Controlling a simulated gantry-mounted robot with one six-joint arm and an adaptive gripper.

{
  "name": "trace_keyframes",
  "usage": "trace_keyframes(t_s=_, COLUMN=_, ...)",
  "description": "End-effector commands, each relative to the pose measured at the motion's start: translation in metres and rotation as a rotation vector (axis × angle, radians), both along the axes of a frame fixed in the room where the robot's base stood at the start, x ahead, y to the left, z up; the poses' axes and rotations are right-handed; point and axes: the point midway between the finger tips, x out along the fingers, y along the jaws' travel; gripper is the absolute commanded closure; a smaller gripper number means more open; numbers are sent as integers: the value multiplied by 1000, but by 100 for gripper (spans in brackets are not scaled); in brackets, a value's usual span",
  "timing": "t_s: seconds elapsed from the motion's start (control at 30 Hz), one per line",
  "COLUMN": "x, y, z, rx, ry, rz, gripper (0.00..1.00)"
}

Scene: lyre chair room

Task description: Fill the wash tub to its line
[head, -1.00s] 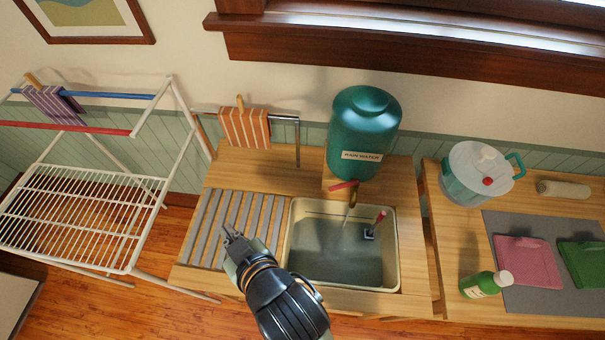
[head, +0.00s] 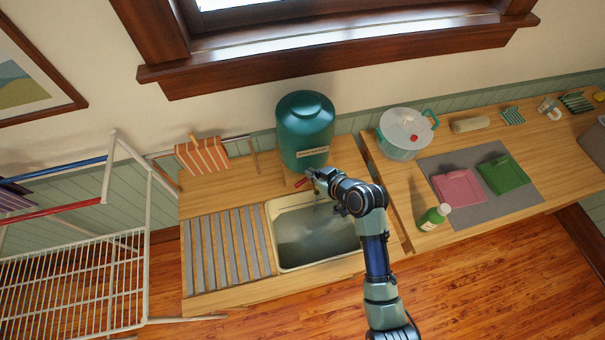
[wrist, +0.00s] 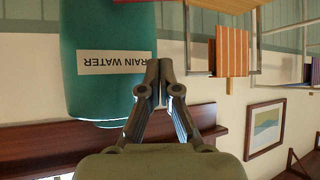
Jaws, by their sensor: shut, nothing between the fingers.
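The cream wash tub (head: 271,236) is set in the wooden counter and holds greyish water (head: 312,243). Its fill line cannot be made out now. The green rain water tank (head: 304,128) stands behind the tub. Its red tap lever (head: 302,183) shows just left of my gripper. My gripper (head: 313,174) is shut and empty, close to the tap below the tank's label. My arm hides part of the tub's right side. In the wrist view, my shut fingertips (wrist: 158,66) appear beside the upside-down tank label (wrist: 112,64). I cannot tell whether they touch the lever or whether water is running.
A slatted drainboard (head: 228,250) lies left of the tub, and a white drying rack (head: 75,270) stands farther left. An orange striped cloth (head: 202,156) hangs behind. On the right counter are a lidded pot (head: 403,137), a green bottle (head: 432,217), and pink (head: 459,188) and green (head: 503,174) cloths.

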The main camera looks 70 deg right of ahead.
Motion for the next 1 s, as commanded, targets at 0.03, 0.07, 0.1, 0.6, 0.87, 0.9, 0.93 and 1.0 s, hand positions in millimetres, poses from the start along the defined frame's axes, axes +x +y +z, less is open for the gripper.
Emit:
trace_keyframes(t_s=0.03, x=3, y=-2, z=-2, rx=1, ry=0, rz=1, gripper=100)
trace_keyframes(t_s=0.07, x=5, y=-3, z=-4, rx=1, ry=1, rz=1, gripper=100)
trace_keyframes(t_s=0.1, x=9, y=-5, z=-8, rx=2, ry=1, rz=2, gripper=100)
trace_keyframes(t_s=0.6, x=56, y=-32, z=-67, rx=5, ry=2, rz=-1, gripper=100)
trace_keyframes(t_s=0.87, x=40, y=-23, z=-80, rx=1, ry=1, rz=0, gripper=100)
trace_keyframes(t_s=0.9, x=39, y=-22, z=-81, rx=1, ry=1, rz=0, gripper=100)
trace_keyframes(t_s=0.93, x=39, y=-22, z=-81, rx=0, ry=1, rz=1, gripper=100)
trace_keyframes(t_s=1.0, x=39, y=-22, z=-81, rx=-1, ry=0, rz=1, gripper=100)
